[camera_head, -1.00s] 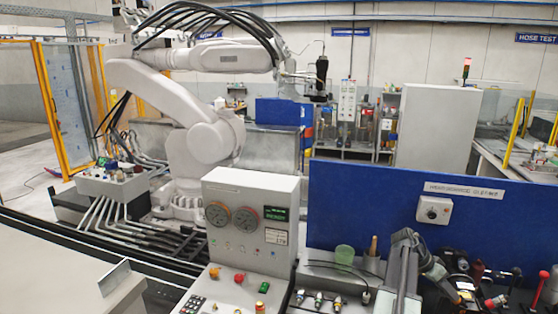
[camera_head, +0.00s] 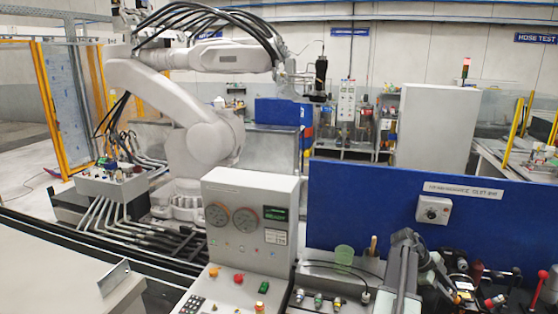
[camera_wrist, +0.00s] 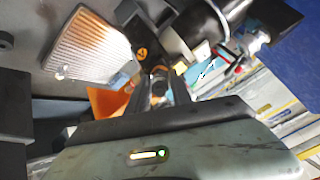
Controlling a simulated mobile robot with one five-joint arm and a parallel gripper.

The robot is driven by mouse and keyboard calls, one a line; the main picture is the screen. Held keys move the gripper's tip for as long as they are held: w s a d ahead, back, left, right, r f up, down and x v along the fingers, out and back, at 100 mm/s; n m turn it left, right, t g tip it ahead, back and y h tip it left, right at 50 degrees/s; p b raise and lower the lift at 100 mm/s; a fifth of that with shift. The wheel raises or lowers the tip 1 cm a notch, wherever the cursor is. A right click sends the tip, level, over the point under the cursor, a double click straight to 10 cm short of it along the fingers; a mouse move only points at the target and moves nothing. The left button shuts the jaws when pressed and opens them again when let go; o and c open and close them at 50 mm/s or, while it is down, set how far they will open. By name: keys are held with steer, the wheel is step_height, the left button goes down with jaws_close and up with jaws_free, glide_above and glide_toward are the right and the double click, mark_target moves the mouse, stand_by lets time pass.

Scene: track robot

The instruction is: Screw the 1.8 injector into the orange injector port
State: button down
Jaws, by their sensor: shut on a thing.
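In the wrist view my gripper (camera_wrist: 158,88) is shut on a small dark part, mostly hidden between the fingers. I cannot read a size on it or tell for sure that it is the 1.8 injector. An orange surface (camera_wrist: 106,101) shows just left of the fingers, partly covered. I cannot tell whether it is the orange injector port or whether the held part touches it. In the head view my arm rises at the lower right, and its gripper end is hard to make out among dark equipment.
Several small metal fittings (camera_head: 318,300) stand on the bench left of my arm. A green cup (camera_head: 344,257) stands behind them. A grey control box (camera_head: 250,220) and blue panel (camera_head: 385,205) bound the bench. A ribbed metal block (camera_wrist: 88,45) is close to my gripper.

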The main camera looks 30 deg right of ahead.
stand_by(0.4)
steer(key=m, duration=1.2)
steer(key=shift+s, duration=0.1)
steer(key=c, duration=1.1)
jaws_free()
steer(key=shift+c, duration=0.9)
